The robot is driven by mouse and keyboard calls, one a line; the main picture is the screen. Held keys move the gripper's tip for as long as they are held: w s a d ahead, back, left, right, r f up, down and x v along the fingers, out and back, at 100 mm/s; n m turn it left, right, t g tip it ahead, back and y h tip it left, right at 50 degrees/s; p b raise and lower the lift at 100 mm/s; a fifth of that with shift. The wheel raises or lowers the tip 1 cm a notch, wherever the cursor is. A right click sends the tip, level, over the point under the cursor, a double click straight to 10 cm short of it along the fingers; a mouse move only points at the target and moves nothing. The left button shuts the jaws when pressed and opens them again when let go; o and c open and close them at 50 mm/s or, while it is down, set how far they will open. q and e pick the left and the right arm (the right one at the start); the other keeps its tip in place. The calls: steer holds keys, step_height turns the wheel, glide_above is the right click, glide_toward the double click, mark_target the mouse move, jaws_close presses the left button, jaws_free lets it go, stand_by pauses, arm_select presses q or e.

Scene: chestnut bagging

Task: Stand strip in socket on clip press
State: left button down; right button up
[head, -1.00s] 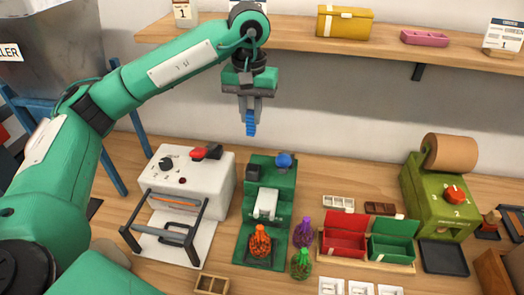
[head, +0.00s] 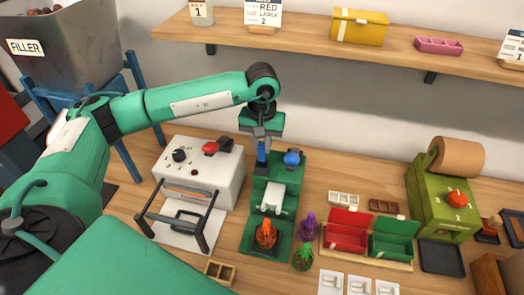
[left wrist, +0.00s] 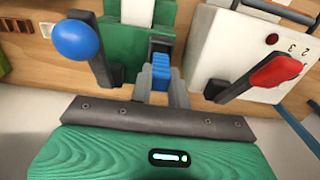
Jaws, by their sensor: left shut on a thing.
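The green clip press (head: 256,190) stands on the bench, with a blue-knobbed lever (head: 293,158) at its back right. My left gripper (head: 261,143) points down over its back left part and is shut on the blue strip (head: 261,153). The strip hangs upright, its lower end at or just above the dark socket block (head: 262,168). In the left wrist view the blue strip (left wrist: 161,72) sits between the two fingers, in line with the dark socket (left wrist: 161,45). Whether its end is inside the socket I cannot tell. My right gripper is out of view.
A white machine (head: 204,172) with a red lever stands close to the left of the press. An orange net bag (head: 266,234) is at the press front, with purple (head: 308,224) and green (head: 303,257) ones beside it. Red and green boxes (head: 347,231) stand further right.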

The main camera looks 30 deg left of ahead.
mark_target(262, 160)
arm_select(q)
step_height(262, 160, down, 4)
steer(key=shift+f+p, duration=0.15)
steer(key=shift+p, duration=0.45)
steer(key=shift+f, duration=0.15)
steer(key=c, duration=1.3)
jaws_free()
steer(key=shift+c, duration=0.2)
